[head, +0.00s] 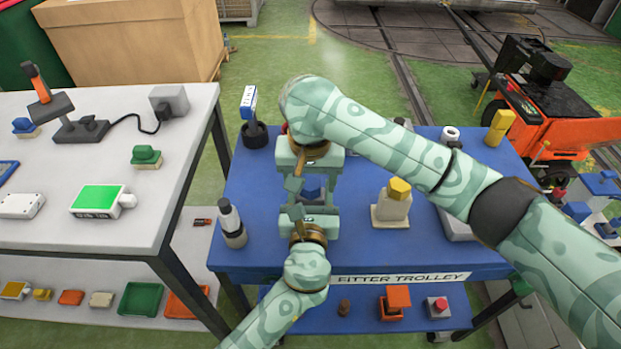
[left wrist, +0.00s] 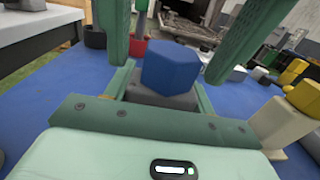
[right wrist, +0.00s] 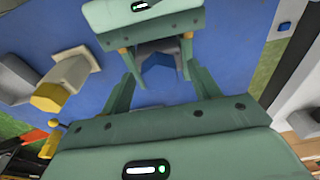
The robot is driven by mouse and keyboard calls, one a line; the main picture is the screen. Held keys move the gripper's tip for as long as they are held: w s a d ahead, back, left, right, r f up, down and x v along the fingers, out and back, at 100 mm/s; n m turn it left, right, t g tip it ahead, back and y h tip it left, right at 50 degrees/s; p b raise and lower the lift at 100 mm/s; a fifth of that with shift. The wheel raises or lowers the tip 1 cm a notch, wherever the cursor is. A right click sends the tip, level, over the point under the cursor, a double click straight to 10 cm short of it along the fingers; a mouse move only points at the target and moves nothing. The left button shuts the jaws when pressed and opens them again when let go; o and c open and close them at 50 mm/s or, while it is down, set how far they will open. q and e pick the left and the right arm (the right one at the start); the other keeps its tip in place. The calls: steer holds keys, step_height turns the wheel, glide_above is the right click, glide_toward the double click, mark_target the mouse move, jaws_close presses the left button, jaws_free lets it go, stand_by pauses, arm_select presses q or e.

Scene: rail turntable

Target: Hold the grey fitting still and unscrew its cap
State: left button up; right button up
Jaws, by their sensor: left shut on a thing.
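The grey fitting (left wrist: 160,98) with its blue six-sided cap (left wrist: 171,68) stands on the blue trolley top; the cap also shows in the head view (head: 313,187) and the right wrist view (right wrist: 159,76). My left gripper (head: 310,207) is shut on the grey body, below the cap. My right gripper (head: 310,166) comes from the far side. Its fingers (right wrist: 166,84) are apart, one on each side of the cap, with gaps showing. Most of the fitting's body is hidden by the grippers in the head view.
A beige fitting with a yellow cap (head: 398,190) stands to the right. A grey-and-black bottle (head: 231,224) stands at left, and a black cup (head: 254,135) at the back left. My right arm crosses over the trolley's right half. A white bench (head: 150,205) is at left.

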steer(key=c, duration=1)
steer(key=n, duration=0.5)
steer(key=shift+d+y, duration=0.1)
steer(key=shift+y, duration=0.3)
steer(key=shift+c, duration=0.2)
steer(key=shift+n, duration=0.5)
steer(key=n, duration=0.3)
steer(key=shift+g, duration=0.3)
steer(key=n, duration=0.3)
steer(key=shift+y, duration=0.3)
steer(key=n+g, duration=0.1)
steer(key=n, duration=0.3)
steer(key=shift+w+n, duration=0.1)
steer(key=shift+n, duration=0.9)
